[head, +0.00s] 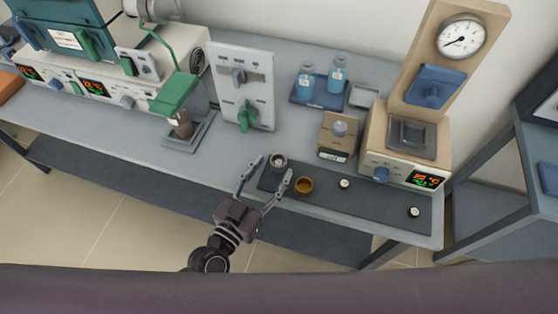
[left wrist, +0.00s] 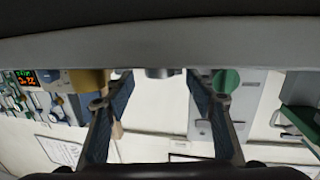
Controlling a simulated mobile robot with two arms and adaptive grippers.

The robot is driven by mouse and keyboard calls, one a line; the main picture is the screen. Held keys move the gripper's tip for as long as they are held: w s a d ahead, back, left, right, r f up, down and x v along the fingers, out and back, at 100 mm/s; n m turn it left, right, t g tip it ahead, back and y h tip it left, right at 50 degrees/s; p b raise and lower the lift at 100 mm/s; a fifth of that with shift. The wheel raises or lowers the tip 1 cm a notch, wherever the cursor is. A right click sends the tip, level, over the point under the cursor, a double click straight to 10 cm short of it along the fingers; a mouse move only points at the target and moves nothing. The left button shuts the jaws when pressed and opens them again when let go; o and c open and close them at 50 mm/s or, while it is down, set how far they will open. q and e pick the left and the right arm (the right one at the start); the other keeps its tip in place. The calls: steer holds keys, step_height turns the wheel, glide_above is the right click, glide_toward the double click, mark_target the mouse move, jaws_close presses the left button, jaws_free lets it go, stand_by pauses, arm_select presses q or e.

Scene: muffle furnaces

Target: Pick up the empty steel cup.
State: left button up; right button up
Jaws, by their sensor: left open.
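The small steel cup (head: 278,161) stands upright on the dark mat at the front of the bench. Its dark inside shows, and I cannot make out contents. My left gripper (head: 272,166) is open at the bench's front edge, with its fingertips reaching toward the cup, one on either side. In the left wrist view my open fingers (left wrist: 158,84) point at part of the steel cup (left wrist: 160,73), which shows between them near the grey band. I cannot tell whether they touch it. A brass-coloured cup (head: 304,186) stands just right of the steel one. My right gripper is not in view.
The dark mat (head: 380,205) also holds two small white-topped items (head: 345,184) (head: 414,212). Behind stand a balance (head: 338,138), a furnace unit with a display (head: 405,160), blue bottles (head: 338,75) and a grey panel with a green handle (head: 243,85). Bare bench (head: 130,130) lies left.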

mark_target(274, 166)
arm_select(q)
steer(key=x, duration=0.4)
steer(key=shift+w+d, duration=0.1)
steer(key=shift+w, duration=0.05)
steer(key=c, duration=1.3)
